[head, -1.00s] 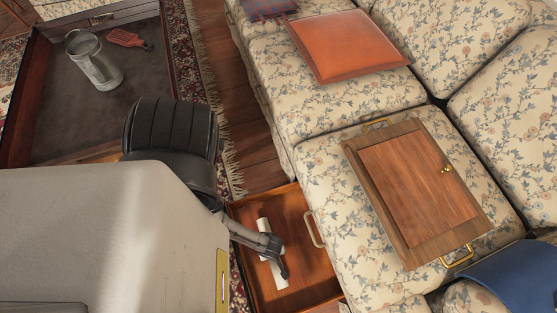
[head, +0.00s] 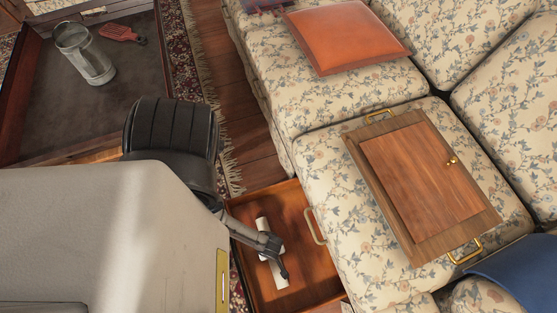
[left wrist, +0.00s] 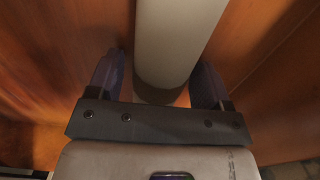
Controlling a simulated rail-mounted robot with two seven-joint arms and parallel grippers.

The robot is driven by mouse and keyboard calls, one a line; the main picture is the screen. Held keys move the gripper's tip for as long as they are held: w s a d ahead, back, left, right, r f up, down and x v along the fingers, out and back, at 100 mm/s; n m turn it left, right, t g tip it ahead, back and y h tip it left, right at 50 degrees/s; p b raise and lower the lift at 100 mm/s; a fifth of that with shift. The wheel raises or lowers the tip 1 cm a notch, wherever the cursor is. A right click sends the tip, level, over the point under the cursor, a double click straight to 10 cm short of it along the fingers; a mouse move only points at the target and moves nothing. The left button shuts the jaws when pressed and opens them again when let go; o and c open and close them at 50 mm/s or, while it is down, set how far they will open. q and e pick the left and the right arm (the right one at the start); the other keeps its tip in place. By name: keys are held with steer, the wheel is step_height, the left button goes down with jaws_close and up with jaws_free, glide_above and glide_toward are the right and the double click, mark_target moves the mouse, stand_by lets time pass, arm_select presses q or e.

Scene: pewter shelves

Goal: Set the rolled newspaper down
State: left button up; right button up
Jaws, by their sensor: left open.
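The rolled newspaper (head: 264,226) is a pale, smooth cylinder lying in a wooden tray (head: 322,278) beside the sofa. My left gripper (head: 273,258) is down in the tray, over the middle of the roll and hiding part of it. In the left wrist view the roll (left wrist: 178,40) runs between the two fingers of my open left gripper (left wrist: 157,78), with a gap visible on each side. Wooden surfaces lie around it. My right gripper is not in view.
The floral sofa (head: 330,150) borders the tray on the right and holds a wooden board with brass handles (head: 420,180) and an orange cushion (head: 345,40). A large tray at far left holds a metal jug (head: 85,55) and a red brush-like item (head: 122,33).

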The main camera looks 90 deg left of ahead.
arm_select(q)
step_height(320, 180, up, 11)
steer(key=p, duration=0.8)
steer(key=shift+r, duration=0.1)
steer(key=w+a+r+m+t, duration=0.1)
steer(key=w+r+m, duration=0.1)
steer(key=r+m, duration=0.5)
steer(key=w+a+r+m+t, duration=0.1)
steer(key=w+a+r+m, duration=0.1)
steer(key=r+m, duration=0.6)
steer(key=w+a+r+m+t, duration=0.1)
steer(key=w+r+m, duration=0.3)
steer(key=r, duration=1.2)
steer(key=a+m, duration=0.1)
steer(key=m, duration=0.3)
steer(key=shift+a+r+t, duration=0.15)
steer(key=shift+r+t, duration=0.15)
steer(key=shift+r, duration=0.05)
steer(key=shift+w+p, duration=0.1)
steer(key=shift+p, duration=0.2)
